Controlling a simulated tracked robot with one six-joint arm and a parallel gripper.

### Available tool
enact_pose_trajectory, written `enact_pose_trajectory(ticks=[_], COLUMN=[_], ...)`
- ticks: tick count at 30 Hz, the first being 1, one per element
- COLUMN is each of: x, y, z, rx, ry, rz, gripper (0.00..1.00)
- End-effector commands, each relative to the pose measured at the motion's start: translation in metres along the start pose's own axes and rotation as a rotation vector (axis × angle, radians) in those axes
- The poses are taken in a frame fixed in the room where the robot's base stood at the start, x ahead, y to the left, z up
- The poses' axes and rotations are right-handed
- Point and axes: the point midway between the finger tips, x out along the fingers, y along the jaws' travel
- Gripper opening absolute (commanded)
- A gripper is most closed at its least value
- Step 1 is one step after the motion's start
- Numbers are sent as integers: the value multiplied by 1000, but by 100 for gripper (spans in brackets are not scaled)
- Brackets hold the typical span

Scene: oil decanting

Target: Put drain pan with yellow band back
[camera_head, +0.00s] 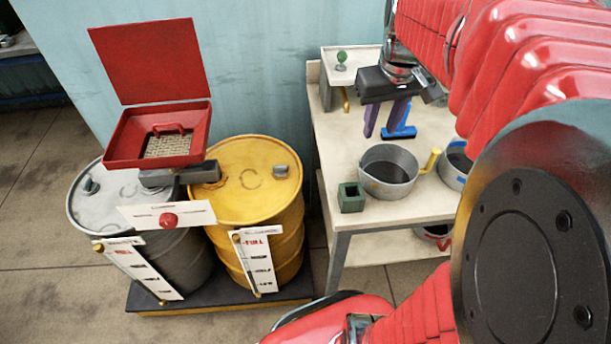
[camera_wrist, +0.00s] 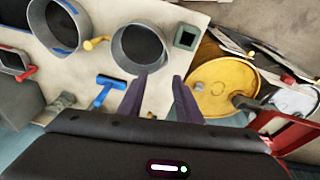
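The drain pan with a yellow handle (camera_head: 388,188) is a round grey pan with a dark inside, standing upright on the bench top. Its yellow handle points right in the head view. The pan also shows in the wrist view (camera_wrist: 118,62), with the handle at its left. No separate yellow band can be made out. My gripper (camera_head: 380,134) is above the bench on the wall side of the pan, fingers pointing down. In the wrist view its two purple fingers (camera_wrist: 158,77) are apart with nothing between them. The left fingertip overlaps the pan's rim in that picture; contact cannot be told.
A blue-marked pan (camera_head: 454,178) stands right of the yellow-handled one, partly behind my arm. A small green square cup (camera_head: 352,199) sits near the bench's left edge. A blue T-shaped object (camera_wrist: 108,86) is close by. Yellow (camera_head: 262,208) and grey drums stand left, under a red funnel tray (camera_head: 125,140).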

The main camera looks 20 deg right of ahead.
Motion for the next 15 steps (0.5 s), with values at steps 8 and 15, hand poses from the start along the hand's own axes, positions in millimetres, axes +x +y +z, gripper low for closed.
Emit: enact_pose_trajectory(ticks=[8, 15], x=[-19, -24], y=[-78, -130], z=[32, 69], rx=[-59, -100], ry=[110, 201], rz=[-15, -50], gripper=[32, 32])
